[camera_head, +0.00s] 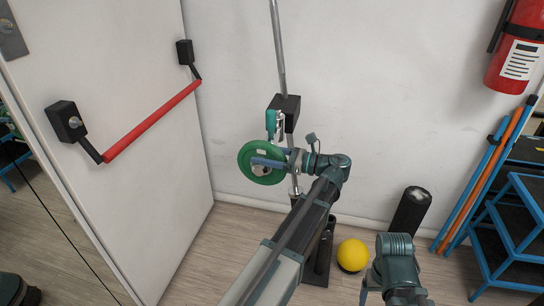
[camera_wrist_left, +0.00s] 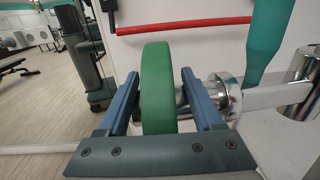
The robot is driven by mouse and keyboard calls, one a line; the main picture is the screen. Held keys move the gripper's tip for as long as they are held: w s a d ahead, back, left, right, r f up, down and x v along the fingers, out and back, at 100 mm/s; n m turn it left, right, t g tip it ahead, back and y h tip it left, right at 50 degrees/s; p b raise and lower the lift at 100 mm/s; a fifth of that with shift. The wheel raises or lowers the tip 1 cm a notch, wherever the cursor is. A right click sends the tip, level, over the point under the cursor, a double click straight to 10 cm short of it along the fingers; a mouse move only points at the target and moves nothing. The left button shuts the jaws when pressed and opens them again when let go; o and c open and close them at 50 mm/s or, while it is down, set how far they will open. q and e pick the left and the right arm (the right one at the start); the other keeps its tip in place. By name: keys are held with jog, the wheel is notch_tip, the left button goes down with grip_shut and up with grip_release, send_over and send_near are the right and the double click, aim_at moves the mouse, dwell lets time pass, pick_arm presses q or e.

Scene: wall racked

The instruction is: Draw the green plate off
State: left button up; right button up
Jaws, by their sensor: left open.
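The green plate (camera_head: 246,172) is a round disc hanging upright on a chrome peg of the wall rack, left of the metal post (camera_head: 279,50). In the left wrist view the plate (camera_wrist_left: 158,90) shows edge-on, with the chrome peg (camera_wrist_left: 228,97) to its right. My left gripper (camera_head: 268,162) is at the plate. In the wrist view its two blue fingers (camera_wrist_left: 160,78) stand open, one on each side of the plate's rim, with a visible gap at the right finger. The left finger is close to the plate; contact there is unclear. My right gripper is out of view.
A teal-handled part (camera_head: 271,124) and black block (camera_head: 288,108) sit just above the plate. A white door with a red push bar (camera_head: 150,122) stands left. A yellow ball (camera_head: 352,255), black roller (camera_head: 410,211) and blue steps (camera_head: 500,235) are on the right.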

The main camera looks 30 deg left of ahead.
pick_arm(q)
grip_shut()
dwell(0.4)
dwell(1.0)
dwell(0.4)
dwell(3.0)
